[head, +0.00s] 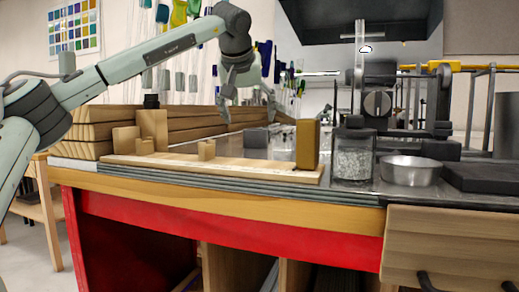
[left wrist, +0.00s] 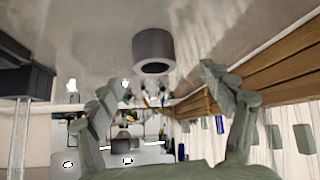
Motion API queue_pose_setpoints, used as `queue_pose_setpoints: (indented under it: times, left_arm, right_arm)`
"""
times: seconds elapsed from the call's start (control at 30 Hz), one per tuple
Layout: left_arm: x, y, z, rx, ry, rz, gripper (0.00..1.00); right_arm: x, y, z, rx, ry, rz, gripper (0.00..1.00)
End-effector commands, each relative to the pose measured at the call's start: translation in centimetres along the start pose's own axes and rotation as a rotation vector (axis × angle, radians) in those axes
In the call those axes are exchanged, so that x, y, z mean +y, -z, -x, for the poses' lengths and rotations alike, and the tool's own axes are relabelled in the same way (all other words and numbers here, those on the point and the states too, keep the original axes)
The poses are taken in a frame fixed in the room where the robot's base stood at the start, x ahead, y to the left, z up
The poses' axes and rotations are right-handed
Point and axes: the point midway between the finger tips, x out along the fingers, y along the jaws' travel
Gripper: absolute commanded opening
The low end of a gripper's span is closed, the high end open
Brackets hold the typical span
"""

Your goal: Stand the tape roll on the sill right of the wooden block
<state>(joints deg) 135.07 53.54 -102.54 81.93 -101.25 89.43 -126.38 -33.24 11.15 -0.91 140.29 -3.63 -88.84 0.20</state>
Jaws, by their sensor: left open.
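A grey cylinder with a dark hole, which looks like the tape roll (left wrist: 154,46), sits on the grey worktop in the left wrist view. In the head view it appears as a small grey shape (head: 256,138) behind the pale board. My left gripper (head: 248,114) is above and behind it, fingers spread and empty; in the left wrist view (left wrist: 165,80) the roll shows beyond the fingertips, apart from them. A brown wooden block (head: 307,146) stands upright at the board's right end. Which surface is the sill is unclear; the pale board (head: 225,171) along the front may be it.
Pale wooden pieces (head: 152,130) stand at the board's left end, before stacked planks (head: 190,125). A glass jar (head: 353,155) stands just right of the brown block. A metal bowl (head: 410,170) and dark equipment (head: 378,100) are farther right. Glass rods hang behind.

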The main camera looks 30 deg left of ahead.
Motion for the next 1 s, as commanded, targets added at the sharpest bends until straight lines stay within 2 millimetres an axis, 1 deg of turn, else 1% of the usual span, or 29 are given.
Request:
queue_pose_setpoints:
  times: [0.07,0.17,0.47,0.6,0.7,0.8,0.97,1.0]
  left_arm:
    - [-0.1,-0.2,-0.2,0.017,-0.005,-0.075,0.8]
    - [-0.1,-0.2,-0.8,0.023,-0.006,-0.111,0.8]
    - [0.5,0.1,-4.2,0.022,-0.005,-0.111,0.8]
    - [0.8,0.2,-6.4,0.021,-0.004,-0.109,0.8]
    - [0.8,0.3,-7.5,0.021,-0.006,-0.109,0.8]
    - [0.8,0.3,-7.9,0.022,-0.005,-0.109,0.8]
    - [0.8,0.3,-7.9,0.022,-0.006,-0.108,0.8]
    - [0.8,0.3,-7.9,0.022,-0.006,-0.108,0.79]
  right_arm:
    - [0.1,0.0,0.6,0.005,-0.002,-0.002,0.4]
    - [0.2,-0.1,0.9,0.003,-0.003,-0.003,0.4]
    - [0.3,-0.3,0.8,-0.011,-0.005,-0.004,0.4]
    - [0.3,-0.4,0.4,-0.016,-0.005,-0.004,0.4]
    - [0.3,-0.5,0.2,-0.02,-0.004,-0.003,0.4]
    - [0.3,-0.4,0.1,-0.018,-0.004,-0.003,0.4]
    - [0.2,-0.4,0.1,-0.015,-0.003,-0.003,0.4]
    - [0.2,-0.3,0.1,-0.015,-0.003,-0.003,0.4]
